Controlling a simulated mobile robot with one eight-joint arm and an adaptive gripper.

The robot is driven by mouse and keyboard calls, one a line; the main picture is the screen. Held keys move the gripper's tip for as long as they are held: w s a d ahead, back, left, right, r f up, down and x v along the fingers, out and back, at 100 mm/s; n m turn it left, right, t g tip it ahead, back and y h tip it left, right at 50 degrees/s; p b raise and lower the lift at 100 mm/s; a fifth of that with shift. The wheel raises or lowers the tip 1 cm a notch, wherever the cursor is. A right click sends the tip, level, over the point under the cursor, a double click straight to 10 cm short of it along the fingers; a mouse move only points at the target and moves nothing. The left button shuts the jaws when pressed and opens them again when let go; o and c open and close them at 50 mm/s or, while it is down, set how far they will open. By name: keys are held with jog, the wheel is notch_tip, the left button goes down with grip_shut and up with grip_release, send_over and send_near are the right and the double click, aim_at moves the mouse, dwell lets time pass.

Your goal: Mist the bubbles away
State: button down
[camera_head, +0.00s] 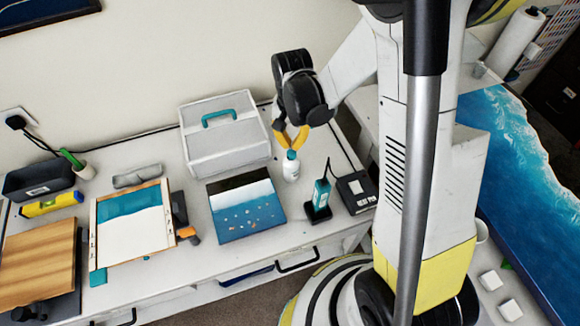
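A square panel (234,228) lies flat to the left of the bottle, with a dark back strip, a white band and a blue front part. Several small pale and orange spots show on the blue part; single bubbles cannot be made out.
A white storage box with teal handle (226,155) stands behind the panel. A teal device in a black stand (319,198) and a dark labelled box (356,191) stand right of the bottle. A framed teal-and-white board (137,239) and wooden board (37,264) lie left.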

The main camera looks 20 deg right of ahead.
aim_at(291, 152)
jog(key=shift+f+b, duration=1.75)
jog(key=shift+f, duration=0.2)
jog(key=shift+r+p, duration=0.65)
jog(key=shift+r, duration=0.45)
jog(key=shift+f, duration=0.2)
